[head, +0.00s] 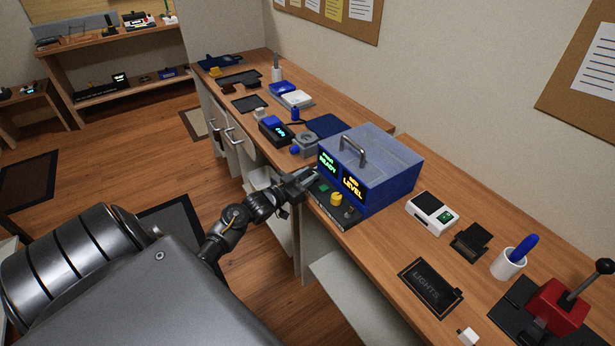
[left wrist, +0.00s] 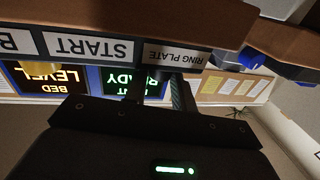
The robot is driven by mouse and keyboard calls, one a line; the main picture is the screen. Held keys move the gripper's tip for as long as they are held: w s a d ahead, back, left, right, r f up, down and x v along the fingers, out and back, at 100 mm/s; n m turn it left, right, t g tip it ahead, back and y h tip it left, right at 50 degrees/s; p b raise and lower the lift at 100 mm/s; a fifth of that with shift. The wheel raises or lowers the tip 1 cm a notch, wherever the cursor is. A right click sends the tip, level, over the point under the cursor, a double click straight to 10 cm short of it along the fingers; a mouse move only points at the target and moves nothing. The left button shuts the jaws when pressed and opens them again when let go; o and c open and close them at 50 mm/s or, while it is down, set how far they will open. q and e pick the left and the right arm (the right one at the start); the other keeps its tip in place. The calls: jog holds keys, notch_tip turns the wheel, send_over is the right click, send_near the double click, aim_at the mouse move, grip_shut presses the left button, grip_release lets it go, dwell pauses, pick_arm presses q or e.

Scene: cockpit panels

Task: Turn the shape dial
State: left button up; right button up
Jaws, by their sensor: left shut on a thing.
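A blue box machine (head: 375,170) with a metal top handle stands on the bench. Its screens read READY and LEVEL. On its dark front ledge are a green button (head: 323,188), a yellow knob (head: 336,199) and a dark knob (head: 349,213). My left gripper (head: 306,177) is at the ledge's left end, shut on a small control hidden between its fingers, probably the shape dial. In the left wrist view the picture is upside down; my left gripper's fingers (left wrist: 158,92) reach to the label RING PLATE (left wrist: 176,56), beside START (left wrist: 88,47). My right gripper is not in view.
A grey round device (head: 306,144) and a small black device with a blue display (head: 275,131) stand left of the machine. A white device (head: 432,213), a LIGHTS panel (head: 431,287) and a red lever unit (head: 557,306) are to its right.

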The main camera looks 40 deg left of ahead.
pick_arm(q)
jog(key=m+h+b, duration=0.1)
jog(key=m+g+h+b, duration=0.1)
jog(key=h, duration=0.1)
jog(key=a+m+h+b, duration=0.1)
jog(key=h+b, duration=0.1)
jog(key=shift+w+f+m, duration=0.15)
jog(key=shift+f+m, duration=0.15)
jog(key=shift+m+g+h+b, duration=0.3)
jog(key=shift+g+h, duration=0.1)
jog(key=shift+h, duration=0.1)
jog(key=shift+r, duration=0.2)
jog(key=shift+r+h, duration=0.1)
jog(key=shift+h, duration=0.2)
jog(key=o, duration=1)
jog(key=b+v, duration=0.1)
jog(key=v, duration=0.9)
jog(key=shift+s, duration=0.35)
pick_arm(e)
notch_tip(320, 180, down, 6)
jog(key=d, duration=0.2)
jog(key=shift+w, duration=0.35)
pick_arm(q)
jog(key=shift+a+r, duration=0.1)
jog(key=shift+a, duration=0.05)
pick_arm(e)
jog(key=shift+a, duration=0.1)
